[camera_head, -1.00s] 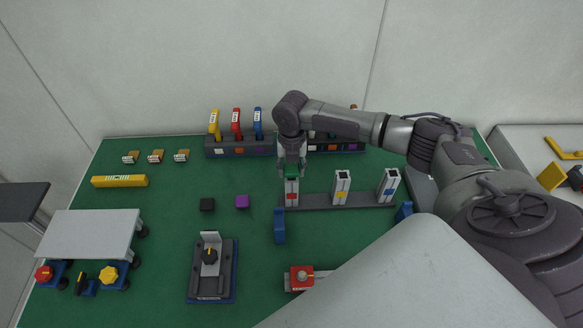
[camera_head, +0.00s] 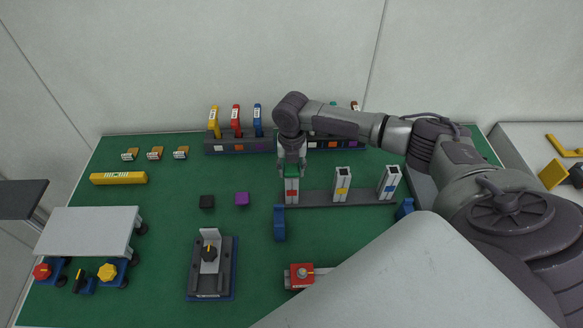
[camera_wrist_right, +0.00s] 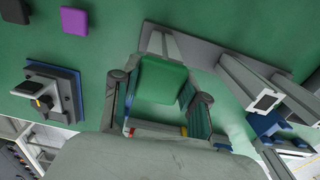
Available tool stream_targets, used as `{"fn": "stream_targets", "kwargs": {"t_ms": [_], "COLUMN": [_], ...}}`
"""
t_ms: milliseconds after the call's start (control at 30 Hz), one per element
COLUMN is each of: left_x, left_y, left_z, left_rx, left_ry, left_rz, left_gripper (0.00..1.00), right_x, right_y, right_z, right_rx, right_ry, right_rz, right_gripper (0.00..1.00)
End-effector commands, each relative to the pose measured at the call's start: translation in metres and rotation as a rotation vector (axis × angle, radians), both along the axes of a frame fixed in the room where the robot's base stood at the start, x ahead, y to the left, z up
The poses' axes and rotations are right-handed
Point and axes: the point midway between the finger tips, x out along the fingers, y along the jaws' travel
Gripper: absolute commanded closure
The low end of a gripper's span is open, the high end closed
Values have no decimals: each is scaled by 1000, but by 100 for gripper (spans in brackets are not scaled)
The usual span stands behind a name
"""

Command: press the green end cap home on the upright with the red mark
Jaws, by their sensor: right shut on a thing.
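The upright with the red mark (camera_head: 292,191) stands at the left end of a grey base rail. The green end cap (camera_head: 291,171) is directly over its top; I cannot tell whether a gap is left between them. My right gripper (camera_head: 291,166) points down from above and is shut on the cap. In the right wrist view the green cap (camera_wrist_right: 161,79) sits between the two fingers, with the grey upright (camera_wrist_right: 163,44) behind it, mostly hidden by the cap. My left gripper is not in view.
Uprights with a yellow mark (camera_head: 342,184) and a blue mark (camera_head: 389,183) stand to the right on the same rail (camera_head: 318,197). A blue block (camera_head: 279,223) is in front of the red-marked upright. Black (camera_head: 207,201) and purple (camera_head: 242,199) cubes lie to the left.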

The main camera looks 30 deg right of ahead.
Motion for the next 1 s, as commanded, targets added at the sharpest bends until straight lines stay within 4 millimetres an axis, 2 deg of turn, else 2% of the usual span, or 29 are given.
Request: {"fn": "stream_targets", "kwargs": {"t_ms": [600, 633, 767, 800, 1000], "left_x": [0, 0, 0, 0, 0], "left_y": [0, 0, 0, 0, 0], "left_z": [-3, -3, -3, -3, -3], "left_rx": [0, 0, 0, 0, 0], "left_ry": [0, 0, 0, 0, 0], "left_rz": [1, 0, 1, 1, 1], "left_gripper": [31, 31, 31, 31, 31], "right_x": [0, 0, 0, 0, 0], "right_y": [0, 0, 0, 0, 0], "right_z": [-5, -5, -5, -5, -5], "right_rx": [0, 0, 0, 0, 0], "right_ry": [0, 0, 0, 0, 0], "right_rz": [0, 0, 0, 0, 0], "right_gripper": [77, 51, 30, 27, 27]}}
